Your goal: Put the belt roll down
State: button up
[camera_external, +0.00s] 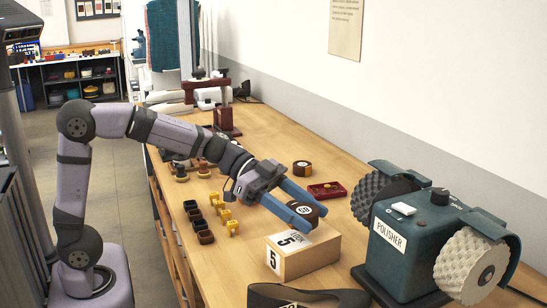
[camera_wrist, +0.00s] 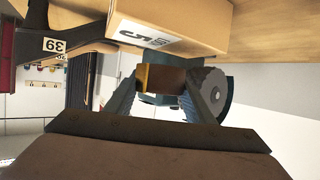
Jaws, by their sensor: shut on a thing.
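My gripper (camera_external: 298,205) has two blue fingers shut on the belt roll (camera_external: 310,208), a dark brown roll with a pale round number label. The roll is at the back edge of the top of a wooden box (camera_external: 312,258) marked 5; I cannot tell if it touches the box. In the wrist view the belt roll (camera_wrist: 168,79) shows brown with a yellowish side between the fingertips (camera_wrist: 160,90), and the box (camera_wrist: 190,22) lies beyond it. Another brown roll (camera_external: 302,168) stands apart, farther back on the bench.
A teal polisher (camera_external: 405,255) with two large wheels stands at right. A red tray (camera_external: 327,189) lies behind the held roll. Small yellow pieces (camera_external: 226,219) and dark cups (camera_external: 204,236) sit at left. A black tagged item (camera_external: 340,298) lies at the front. Bare bench (camera_external: 265,145) shows farther back.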

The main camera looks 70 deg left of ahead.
jog(key=shift+f, duration=1.4)
jog(key=shift+f+b, duration=0.2)
jog(key=shift+b, duration=0.15)
jog(key=o, duration=1.2)
jog(key=shift+r, duration=0.15)
jog(key=shift+r+p, duration=0.15)
jog(key=shift+p, duration=0.25)
jog(key=shift+s+a, duration=0.1)
jog(key=shift+a, duration=0.25)
jog(key=b+v, duration=0.1)
jog(key=v, duration=1)
